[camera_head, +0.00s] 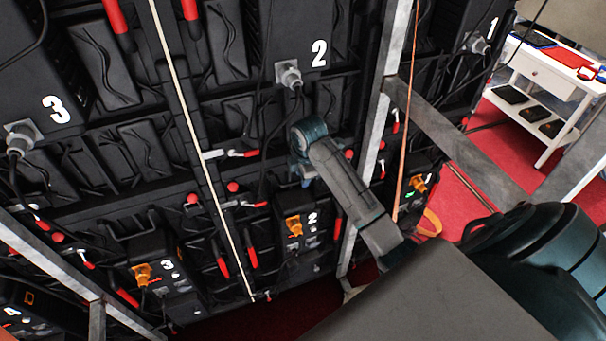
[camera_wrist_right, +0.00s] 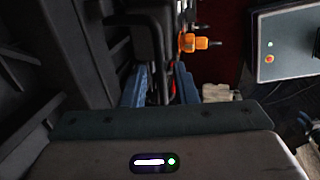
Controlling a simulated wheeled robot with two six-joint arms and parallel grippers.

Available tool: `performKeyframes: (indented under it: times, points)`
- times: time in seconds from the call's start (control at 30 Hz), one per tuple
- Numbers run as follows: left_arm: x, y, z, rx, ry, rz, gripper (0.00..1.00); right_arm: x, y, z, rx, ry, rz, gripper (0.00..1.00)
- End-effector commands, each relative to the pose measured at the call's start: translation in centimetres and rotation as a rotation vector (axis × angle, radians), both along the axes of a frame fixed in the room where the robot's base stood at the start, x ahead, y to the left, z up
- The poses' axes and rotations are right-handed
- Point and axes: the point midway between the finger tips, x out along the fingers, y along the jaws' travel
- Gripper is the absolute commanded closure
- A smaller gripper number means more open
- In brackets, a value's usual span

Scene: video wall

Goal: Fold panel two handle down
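Panel two is the black wall section with the large white 2 (camera_head: 318,53) in the head view. Its lower box (camera_head: 296,222), also marked 2, has an orange plug. A black bar-shaped handle (camera_wrist_right: 152,38) shows in the right wrist view, running down toward my gripper. My right gripper (camera_head: 300,170) is by the wall above the lower box in the head view, mostly behind my wrist. In the wrist view its two blue fingers (camera_wrist_right: 159,88) stand apart, with dark parts between or behind them. I cannot tell whether they touch the handle.
Metal frame posts (camera_head: 385,100) and a diagonal beam (camera_head: 455,140) stand close to my right arm. Cables hang across the panels. Red-handled latches (camera_head: 235,154) line the seams. A white cart (camera_head: 545,80) stands on red carpet at the right.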

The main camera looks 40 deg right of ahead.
Motion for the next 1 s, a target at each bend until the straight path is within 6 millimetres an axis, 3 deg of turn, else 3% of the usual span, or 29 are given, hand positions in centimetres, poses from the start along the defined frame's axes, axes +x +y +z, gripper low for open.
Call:
performKeyframes:
  times: [0.03,0.1,0.13,0.57,1.0]
  points:
    - [0.0,0.0,0.0,0.0,0.0,0.0,0.64,0.0,0.0,0.0,0.0,0.0,0.0,0.84]
    - [0.0,0.0,0.0,0.0,0.0,0.0,0.64,0.0,0.0,0.0,0.0,0.0,0.0,0.98]
    - [0.0,0.0,0.0,0.0,0.0,0.0,0.64,0.0,0.0,0.0,0.0,0.0,0.0,1.0]
    - [0.0,0.0,-0.4,-0.001,0.0,0.0,0.64,-0.3,0.1,-0.5,-0.013,-0.054,0.001,1.0]
    - [0.0,-0.1,-3.7,-0.001,0.0,0.0,0.64,-1.4,0.4,-3.7,-0.091,-0.382,0.002,1.0]
